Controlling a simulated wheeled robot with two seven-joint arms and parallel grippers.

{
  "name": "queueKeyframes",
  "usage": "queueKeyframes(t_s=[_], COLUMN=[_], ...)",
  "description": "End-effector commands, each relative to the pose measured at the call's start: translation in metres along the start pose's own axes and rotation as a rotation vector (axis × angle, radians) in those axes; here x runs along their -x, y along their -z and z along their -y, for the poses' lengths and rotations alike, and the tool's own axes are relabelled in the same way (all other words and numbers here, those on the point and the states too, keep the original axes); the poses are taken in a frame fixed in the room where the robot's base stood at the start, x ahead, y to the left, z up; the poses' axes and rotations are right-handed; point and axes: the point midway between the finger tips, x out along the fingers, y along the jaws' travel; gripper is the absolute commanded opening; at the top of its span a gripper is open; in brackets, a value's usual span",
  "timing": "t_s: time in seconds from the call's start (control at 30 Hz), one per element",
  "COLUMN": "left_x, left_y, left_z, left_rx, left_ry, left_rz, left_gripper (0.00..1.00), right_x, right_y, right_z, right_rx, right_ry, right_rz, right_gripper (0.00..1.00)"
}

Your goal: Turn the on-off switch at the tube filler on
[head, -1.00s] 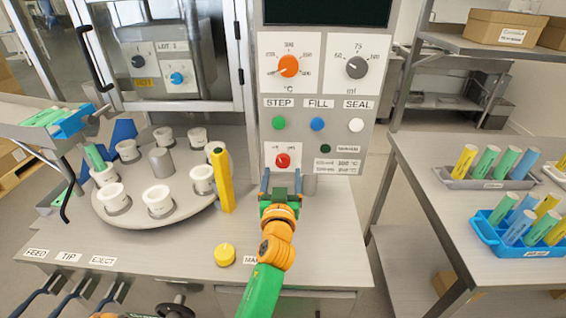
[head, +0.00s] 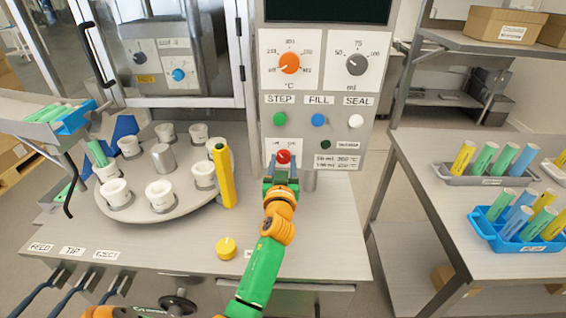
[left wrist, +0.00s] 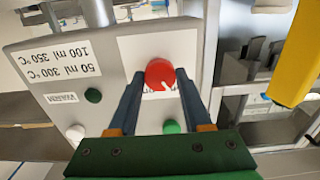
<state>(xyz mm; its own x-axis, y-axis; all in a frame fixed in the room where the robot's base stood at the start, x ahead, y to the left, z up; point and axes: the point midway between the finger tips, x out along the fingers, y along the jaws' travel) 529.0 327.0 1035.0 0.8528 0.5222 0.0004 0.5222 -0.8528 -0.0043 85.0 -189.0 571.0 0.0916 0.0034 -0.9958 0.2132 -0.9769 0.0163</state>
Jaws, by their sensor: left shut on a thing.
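The on-off switch is a red round knob (head: 283,156) on a white plate low on the filler's grey panel. The small labels by the knob are partly hidden or too small to read. My right gripper is not clearly in view.
STEP (head: 279,119), FILL (head: 318,120) and SEAL (head: 356,121) buttons sit above the switch. A yellow post (head: 222,176) and the turntable (head: 140,212) with white cups stand to the left. A yellow knob (head: 226,247) is on the front worktop. Tube racks stand on the right table.

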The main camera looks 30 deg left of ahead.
Motion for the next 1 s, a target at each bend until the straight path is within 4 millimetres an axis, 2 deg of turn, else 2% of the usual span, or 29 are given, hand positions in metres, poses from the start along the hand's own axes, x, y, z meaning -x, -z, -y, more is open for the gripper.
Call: queueKeyframes(t_s=[0.37,1.0], left_x=[0.0001,-0.0002], left_y=[-0.0003,0.0011], left_z=[0.0000,0.0004], left_rx=[-0.165,-0.752], left_ry=[0.000,0.001], left_rz=[0.000,-0.001], left_gripper=[0.00,0.00], right_x=[-0.0006,0.0042], right_y=[0.0000,0.0006], right_z=[0.0006,0.0006], right_rx=[0.000,-0.001], right_ry=[0.001,0.001], right_rz=[0.000,0.000], right_gripper=[0.53,0.53])
